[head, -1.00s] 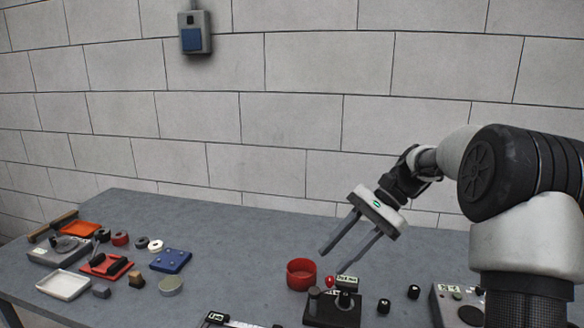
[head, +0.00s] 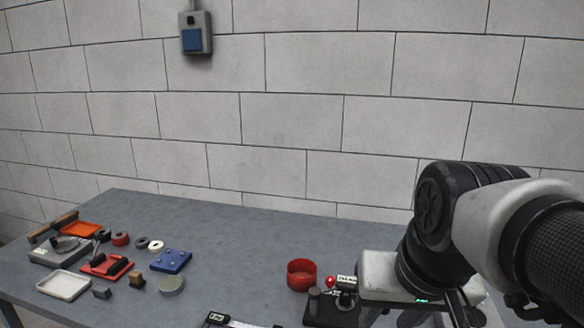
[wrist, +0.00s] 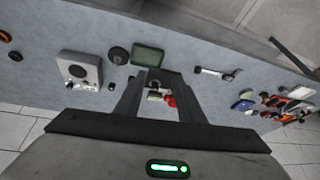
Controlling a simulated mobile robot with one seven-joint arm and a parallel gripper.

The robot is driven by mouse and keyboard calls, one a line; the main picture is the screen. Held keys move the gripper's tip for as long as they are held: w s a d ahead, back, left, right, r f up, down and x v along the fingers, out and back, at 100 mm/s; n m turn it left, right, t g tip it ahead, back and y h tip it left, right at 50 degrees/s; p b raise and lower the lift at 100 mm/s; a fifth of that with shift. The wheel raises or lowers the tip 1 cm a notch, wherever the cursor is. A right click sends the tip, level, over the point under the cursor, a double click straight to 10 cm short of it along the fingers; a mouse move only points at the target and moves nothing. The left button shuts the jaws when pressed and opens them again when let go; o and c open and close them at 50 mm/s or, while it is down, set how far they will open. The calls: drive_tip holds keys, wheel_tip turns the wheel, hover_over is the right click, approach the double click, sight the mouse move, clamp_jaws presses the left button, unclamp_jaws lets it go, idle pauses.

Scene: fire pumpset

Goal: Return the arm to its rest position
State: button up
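My arm folds down at the right of the head view, with its forearm low over the bench. My gripper (wrist: 158,78) shows in the wrist view with its two fingers apart and nothing held between them. It points down at the grey bench (head: 235,235), which lies below it in the wrist view. In the head view the arm and the picture's lower edge hide most of the gripper, and the fingertips are out of sight.
A red cup (head: 301,275) and a black block with a red-knobbed part (head: 331,282) stand left of my arm. Several parts, a blue plate (head: 171,261) and a white tray (head: 63,285) lie at the left. The bench middle is clear. A blue-fronted box (head: 194,34) hangs on the wall.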

wheel_tip(320, 180, up, 16)
drive_tip(key=s+n+t+p, duration=0.1)
drive_tip(key=s+p, duration=0.1)
drive_tip(key=p, duration=1.5)
drive_tip(key=shift+d, duration=0.3)
